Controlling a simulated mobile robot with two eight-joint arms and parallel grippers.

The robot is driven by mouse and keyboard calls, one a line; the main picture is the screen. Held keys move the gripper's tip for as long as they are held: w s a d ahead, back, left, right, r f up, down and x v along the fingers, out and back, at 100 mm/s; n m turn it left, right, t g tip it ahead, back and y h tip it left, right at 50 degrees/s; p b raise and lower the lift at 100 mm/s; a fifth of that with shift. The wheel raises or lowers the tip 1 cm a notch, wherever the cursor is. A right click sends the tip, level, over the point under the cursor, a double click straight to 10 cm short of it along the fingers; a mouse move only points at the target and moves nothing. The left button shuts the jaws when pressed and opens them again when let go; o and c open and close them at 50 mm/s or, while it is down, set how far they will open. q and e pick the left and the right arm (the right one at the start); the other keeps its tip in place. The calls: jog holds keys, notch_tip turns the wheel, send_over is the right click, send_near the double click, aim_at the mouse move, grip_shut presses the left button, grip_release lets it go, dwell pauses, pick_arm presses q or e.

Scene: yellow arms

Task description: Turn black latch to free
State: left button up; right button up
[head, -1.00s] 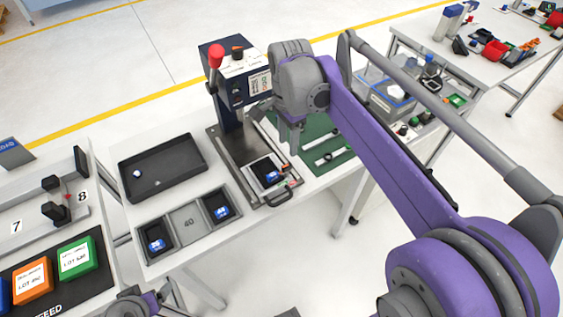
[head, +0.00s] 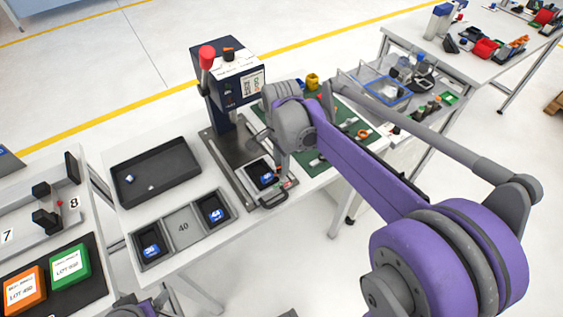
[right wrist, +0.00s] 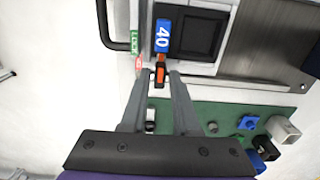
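The latch (right wrist: 160,74), a small black piece with an orange part, shows in the right wrist view at the edge of the fixture, just below the blue block marked 40 (right wrist: 163,36). A green LOCK label (right wrist: 134,43) and a small red label (right wrist: 139,64) lie left of it. My right gripper (right wrist: 161,76) is open, with its fingertips on either side of the latch; I cannot tell whether they touch it. In the head view, my right gripper (head: 281,170) is low over the fixture's right side and hides part of it. My left gripper is out of view.
The press (head: 228,85) with a red knob stands behind the fixture. A black handle (head: 273,200) sticks out at its front. A dark tray (head: 157,195) and a divided tray (head: 183,226) lie to the left. Small parts sit on a green mat (right wrist: 225,112).

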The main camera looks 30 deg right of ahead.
grip_shut()
jog(key=shift+n, duration=0.3)
jog(key=n, duration=1.2)
jog(key=shift+n, duration=2.7)
jog(key=shift+o, duration=1.9)
grip_release()
